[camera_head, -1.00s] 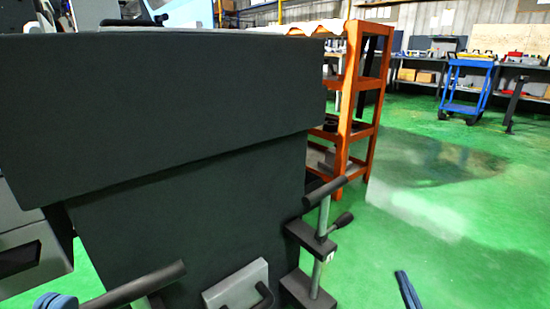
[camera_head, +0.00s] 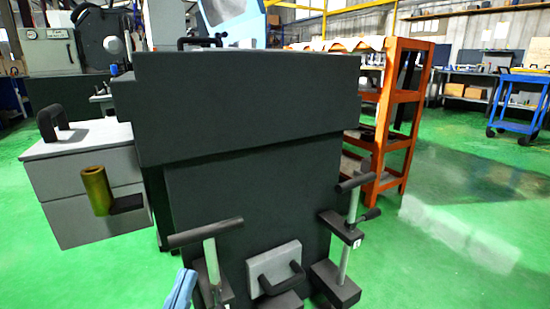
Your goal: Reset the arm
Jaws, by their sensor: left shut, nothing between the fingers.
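My left gripper (camera_head: 183,287) shows at the bottom edge, left of centre. Only its light blue fingertips are in the picture; they are together and hold nothing. They are just left of the base of the left T-handled clamp (camera_head: 212,265), and I cannot tell whether they touch it. The rest of the left arm is below the picture. My right gripper is out of view.
The dark machine body (camera_head: 250,110) fills the middle. A second T-handled clamp (camera_head: 345,225) and a grey handled plate (camera_head: 274,266) are at its front. A grey cabinet (camera_head: 80,180) and brass cylinder (camera_head: 97,190) are left. An orange shelf (camera_head: 395,110) stands right. Green floor (camera_head: 450,230) is clear.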

